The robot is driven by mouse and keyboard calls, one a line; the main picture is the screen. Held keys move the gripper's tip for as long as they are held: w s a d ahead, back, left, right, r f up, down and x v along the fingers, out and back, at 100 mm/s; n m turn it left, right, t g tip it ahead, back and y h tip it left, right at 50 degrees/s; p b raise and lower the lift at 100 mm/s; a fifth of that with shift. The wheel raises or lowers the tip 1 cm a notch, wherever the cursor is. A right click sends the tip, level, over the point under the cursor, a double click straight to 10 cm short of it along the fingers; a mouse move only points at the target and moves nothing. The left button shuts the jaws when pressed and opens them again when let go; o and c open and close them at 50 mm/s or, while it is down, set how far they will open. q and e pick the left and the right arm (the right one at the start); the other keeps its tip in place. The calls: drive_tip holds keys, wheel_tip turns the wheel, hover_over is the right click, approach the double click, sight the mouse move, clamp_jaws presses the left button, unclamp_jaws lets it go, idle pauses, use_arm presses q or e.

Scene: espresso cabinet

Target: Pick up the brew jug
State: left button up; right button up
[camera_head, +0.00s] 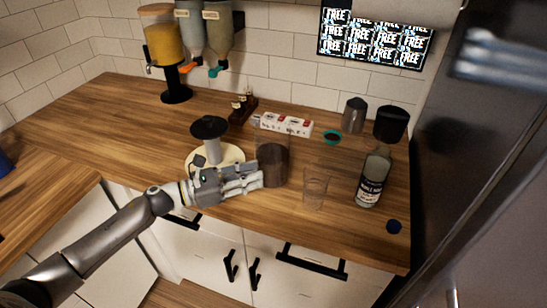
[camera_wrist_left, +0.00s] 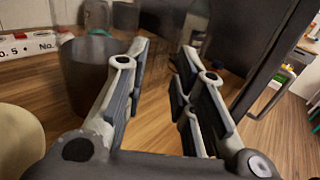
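The brew jug (camera_head: 272,166), a clear vessel with dark brown contents, stands upright on the wooden counter near its front edge. My left gripper (camera_head: 257,177) reaches in from the left, with its fingertips overlapping the jug's left front side in the head view. In the wrist view the left gripper (camera_wrist_left: 160,85) is open, with a clear gap between its fingers. There the dark jug (camera_wrist_left: 88,75) stands to the left, outside and partly behind the left finger, not between the fingers. I cannot tell whether finger and jug touch. My right gripper is not in view.
A clear glass (camera_head: 314,188) stands right of the jug, and a labelled bottle (camera_head: 374,180) farther right. A stand with a black top (camera_head: 209,128) is behind my gripper. A numbered white strip (camera_head: 286,124) and a metal pitcher (camera_head: 353,115) are behind. Free counter lies left.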

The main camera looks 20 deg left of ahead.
sight(278, 168)
use_arm(q)
drive_tip(key=p+x, duration=0.3)
drive_tip(key=x, duration=0.4)
drive_tip(key=shift+w+d+p, duration=0.2)
drive_tip(key=shift+d+p, duration=0.1)
drive_tip(key=shift+s+a, duration=0.1)
clamp_jaws()
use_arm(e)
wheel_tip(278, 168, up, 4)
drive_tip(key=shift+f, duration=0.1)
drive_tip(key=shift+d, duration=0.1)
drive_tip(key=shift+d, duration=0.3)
